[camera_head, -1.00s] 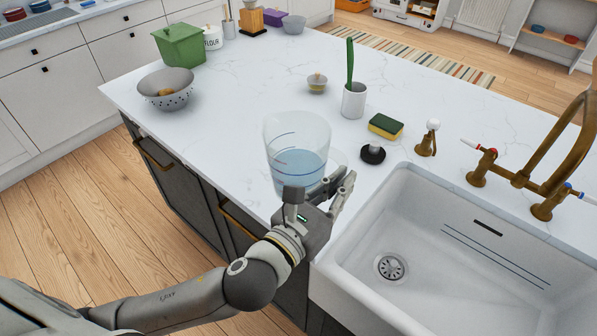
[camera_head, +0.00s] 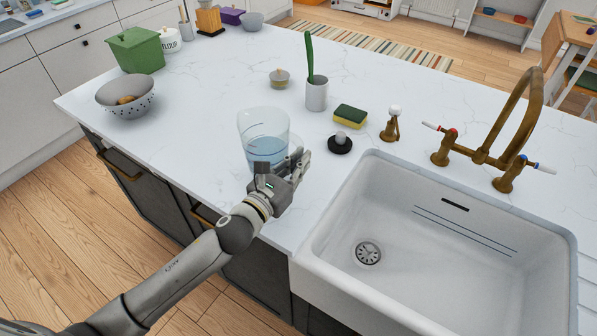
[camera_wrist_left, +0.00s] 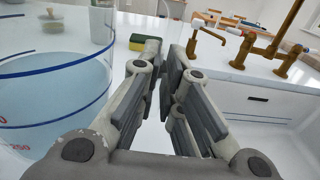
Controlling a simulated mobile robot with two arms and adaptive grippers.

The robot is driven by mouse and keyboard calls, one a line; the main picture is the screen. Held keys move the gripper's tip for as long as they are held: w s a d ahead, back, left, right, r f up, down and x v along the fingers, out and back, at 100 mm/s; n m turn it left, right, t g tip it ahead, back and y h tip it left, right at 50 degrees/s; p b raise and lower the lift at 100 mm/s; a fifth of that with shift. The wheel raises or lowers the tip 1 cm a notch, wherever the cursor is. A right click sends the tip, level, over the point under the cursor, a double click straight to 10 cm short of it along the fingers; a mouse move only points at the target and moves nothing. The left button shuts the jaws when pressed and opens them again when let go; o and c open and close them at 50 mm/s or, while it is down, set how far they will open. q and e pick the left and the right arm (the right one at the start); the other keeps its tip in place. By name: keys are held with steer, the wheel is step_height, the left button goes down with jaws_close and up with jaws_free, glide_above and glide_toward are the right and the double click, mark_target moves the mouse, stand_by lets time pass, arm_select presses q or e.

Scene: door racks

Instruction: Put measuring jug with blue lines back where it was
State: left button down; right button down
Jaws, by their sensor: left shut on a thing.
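The clear measuring jug (camera_head: 262,128) holds bluish liquid and is upright over the island counter's front edge area, left of the sink. In the left wrist view the jug (camera_wrist_left: 60,110) fills the left side, with blue lines and red marks on its wall. My left gripper (camera_head: 299,165) is at the jug's near right side, shut on the jug. In the left wrist view its fingers (camera_wrist_left: 165,70) are close together; the clear part between them is hard to make out. I cannot tell if the jug's base touches the counter. My right gripper is not in view.
A grey colander (camera_head: 126,98) and green container (camera_head: 136,50) stand at the left. A white cup (camera_head: 316,95) with a green utensil, a sponge (camera_head: 350,115) and a black-based stopper (camera_head: 340,143) stand near the sink (camera_head: 440,240). The counter between colander and jug is clear.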

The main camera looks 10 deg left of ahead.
arm_select(q)
steer(key=shift+w+a+f, duration=0.1)
steer(key=shift+w+f, duration=0.1)
step_height(320, 180, down, 3)
steer(key=shift+r, duration=0.1)
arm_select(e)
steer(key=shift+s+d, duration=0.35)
arm_select(q)
steer(key=shift+f, duration=0.35)
steer(key=c, duration=1.6)
jaws_free()
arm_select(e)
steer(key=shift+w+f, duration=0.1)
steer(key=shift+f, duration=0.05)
